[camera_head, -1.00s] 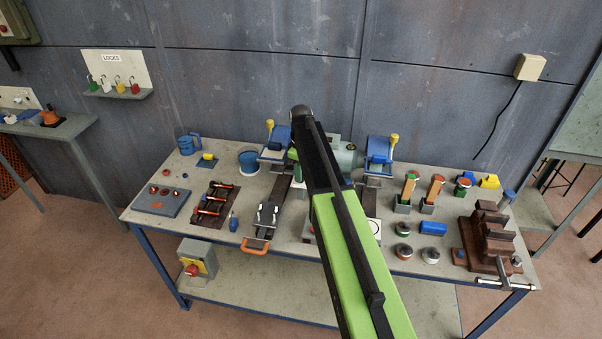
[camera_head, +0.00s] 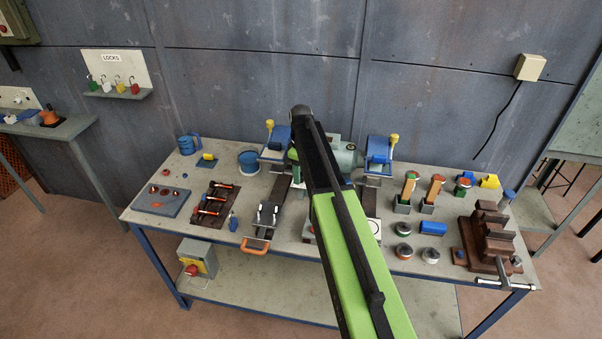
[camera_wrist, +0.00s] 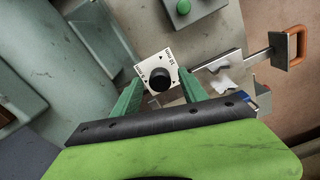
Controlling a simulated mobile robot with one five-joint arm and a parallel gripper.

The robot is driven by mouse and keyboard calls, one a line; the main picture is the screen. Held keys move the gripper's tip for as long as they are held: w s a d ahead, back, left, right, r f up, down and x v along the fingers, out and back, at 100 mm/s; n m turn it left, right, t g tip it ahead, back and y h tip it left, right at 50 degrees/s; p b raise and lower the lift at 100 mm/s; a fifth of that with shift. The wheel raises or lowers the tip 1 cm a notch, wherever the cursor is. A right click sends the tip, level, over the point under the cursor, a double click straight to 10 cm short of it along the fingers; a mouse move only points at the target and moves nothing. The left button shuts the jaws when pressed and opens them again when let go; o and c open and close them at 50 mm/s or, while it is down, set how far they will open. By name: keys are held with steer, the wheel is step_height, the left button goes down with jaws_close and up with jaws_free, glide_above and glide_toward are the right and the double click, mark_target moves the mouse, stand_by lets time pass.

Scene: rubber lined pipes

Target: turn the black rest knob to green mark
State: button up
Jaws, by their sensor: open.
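The black rest knob (camera_wrist: 157,79) is a round black knob on a white plate (camera_wrist: 171,67) with dark lettering and small black triangles. I cannot make out a green mark on the plate. My gripper (camera_wrist: 160,80) is open in the wrist view, with one green finger on each side of the knob. I cannot tell whether either finger touches it. In the head view my arm hides the knob, and I cannot make out the fingertips there.
A green button (camera_wrist: 183,7) sits above the plate in the wrist view. An orange handle (camera_head: 255,247) juts from the bench front. The grinder body (camera_head: 345,157) stands behind my arm. A brown vise (camera_head: 487,238) stands right, and a red-tool tray (camera_head: 213,204) lies left.

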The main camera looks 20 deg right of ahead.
step_height(320, 180, up, 17)
steer(key=p, duration=1.7)
steer(key=shift+r, duration=0.2)
steer(key=s+a+f+b, duration=0.3)
steer(key=s+f+b, duration=0.1)
steer(key=f+b, duration=0.45)
steer(key=s+a+f+b, duration=0.3)
steer(key=s+f+b, duration=0.2)
steer(key=f+b, duration=0.35)
steer(key=s+a+f+m+b, duration=0.1)
steer(key=s+f+m+b, duration=0.2)
steer(key=s, duration=0.4)
steer(key=s+a+f+m+b, duration=0.2)
steer(key=s+f+m+b, duration=0.1)
steer(key=s+m, duration=0.3)
steer(key=shift+s+f, duration=0.25)
steer(key=shift+s, duration=0.95)
